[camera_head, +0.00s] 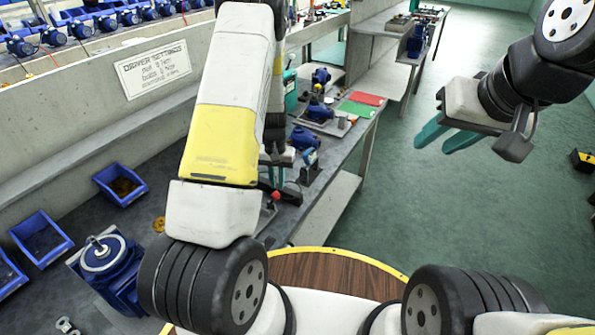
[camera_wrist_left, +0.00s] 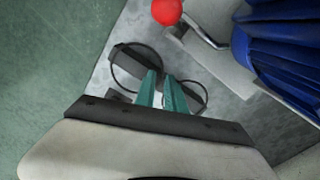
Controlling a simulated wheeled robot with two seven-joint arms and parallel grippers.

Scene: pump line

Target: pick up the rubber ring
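Thin black loops, seemingly the rubber ring (camera_wrist_left: 206,94), show on both sides of my left fingertips in the left wrist view. I cannot tell whether they are one ring or two. They lie around dark blocks (camera_wrist_left: 129,58) on the grey bench. My left gripper (camera_wrist_left: 160,76) has its teal fingertips close together in front of the loops, with a narrow gap. Whether they grip the ring is unclear. My right gripper (camera_head: 447,138) is open and empty over the green floor.
A red knob (camera_wrist_left: 166,11) on a bent metal rod and a ribbed blue body (camera_wrist_left: 285,50) stand close to my left gripper. The grey bench (camera_head: 345,152) carries blue units and red and green mats. Blue bins (camera_head: 121,184) and a blue pump (camera_head: 112,266) are at left.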

